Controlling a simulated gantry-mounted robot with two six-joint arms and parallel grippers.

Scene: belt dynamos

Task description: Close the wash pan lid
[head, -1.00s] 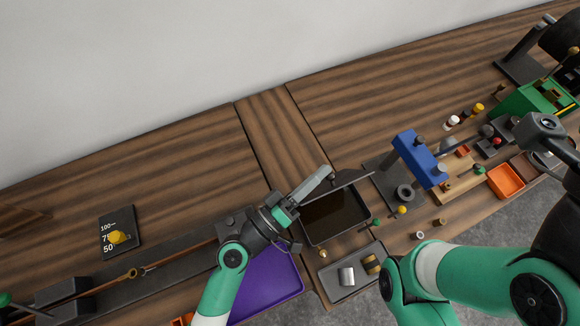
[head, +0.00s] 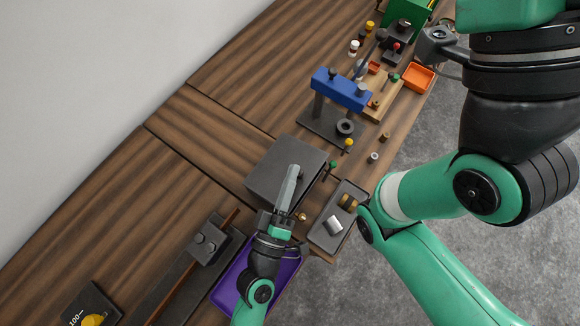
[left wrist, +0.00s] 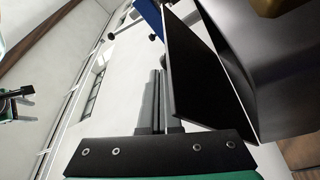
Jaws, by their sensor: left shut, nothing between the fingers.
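The wash pan lid (head: 270,165) is a flat dark grey plate, and in the head view it covers the pan's opening. The pan beneath it is hidden there, and I cannot tell whether the lid is fully seated. My left gripper (head: 293,170) is shut and empty, with its fingertips over the middle of the lid; I cannot tell whether they touch it. In the left wrist view the closed fingers (left wrist: 157,75) stand beside a dark slanted panel (left wrist: 205,75), which looks like the lid. My right gripper's fingers are not seen.
A grey tray (head: 322,240) with small metal parts lies right of the left gripper. A purple tray (head: 232,285) is below it. A blue-topped stand (head: 340,90), small coloured knobs and an orange bin (head: 418,78) lie beyond. The wooden bench left of the lid is clear.

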